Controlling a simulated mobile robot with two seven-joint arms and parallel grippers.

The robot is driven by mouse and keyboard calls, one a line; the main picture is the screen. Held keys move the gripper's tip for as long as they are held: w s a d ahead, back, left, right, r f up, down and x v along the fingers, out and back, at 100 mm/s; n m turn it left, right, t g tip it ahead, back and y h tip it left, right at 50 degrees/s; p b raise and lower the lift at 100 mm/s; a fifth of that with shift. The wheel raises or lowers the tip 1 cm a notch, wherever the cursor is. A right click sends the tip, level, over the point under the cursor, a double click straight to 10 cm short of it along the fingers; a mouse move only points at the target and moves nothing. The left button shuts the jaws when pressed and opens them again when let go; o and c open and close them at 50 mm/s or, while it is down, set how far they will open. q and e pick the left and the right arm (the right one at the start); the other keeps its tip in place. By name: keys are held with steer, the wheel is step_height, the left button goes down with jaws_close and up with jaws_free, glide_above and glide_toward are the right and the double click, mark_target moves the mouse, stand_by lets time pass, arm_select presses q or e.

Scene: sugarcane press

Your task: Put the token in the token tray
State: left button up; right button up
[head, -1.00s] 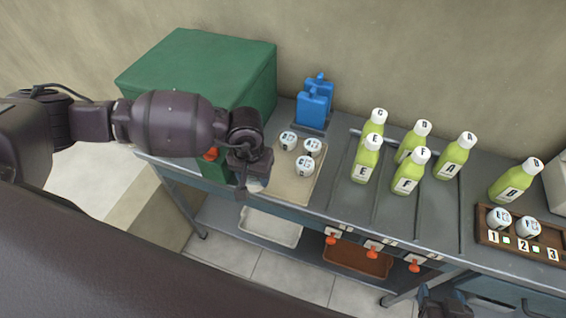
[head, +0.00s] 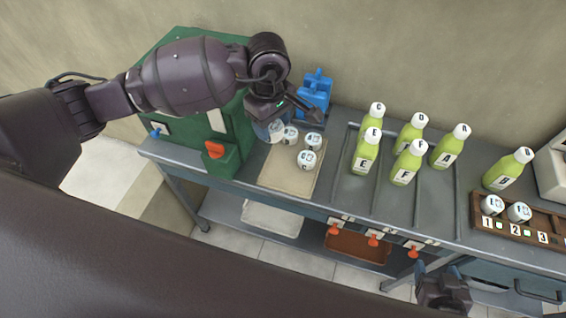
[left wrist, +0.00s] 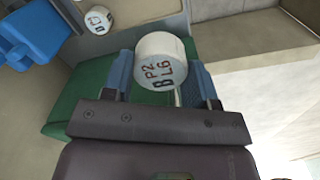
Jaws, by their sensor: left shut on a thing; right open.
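My left gripper (head: 272,130) is shut on a white round token (left wrist: 160,60) marked B, P2, L6; it shows clearly between the blue fingers in the left wrist view. In the head view this gripper is at the back left corner of a beige tray (head: 275,180), and the held token is mostly hidden there. Three other white tokens sit on the beige tray: two towards its back (head: 290,136) (head: 313,140) and one nearer the middle (head: 307,160). My right gripper (head: 445,290) is open and empty at the bottom, in front of the table.
A green machine (head: 190,110) with an orange lever stands left of the beige tray. A blue object (head: 314,93) stands behind it. Several green-yellow bottles (head: 366,152) stand to the right. A brown numbered rack (head: 545,225) at far right holds two tokens. The beige tray's front is bare.

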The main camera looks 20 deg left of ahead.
mark_target(274, 176)
arm_select(q)
step_height(274, 176, down, 18)
steer(key=shift+f, duration=0.1)
stand_by(0.5)
steer(key=shift+f, duration=0.15)
steer(key=o, duration=0.9)
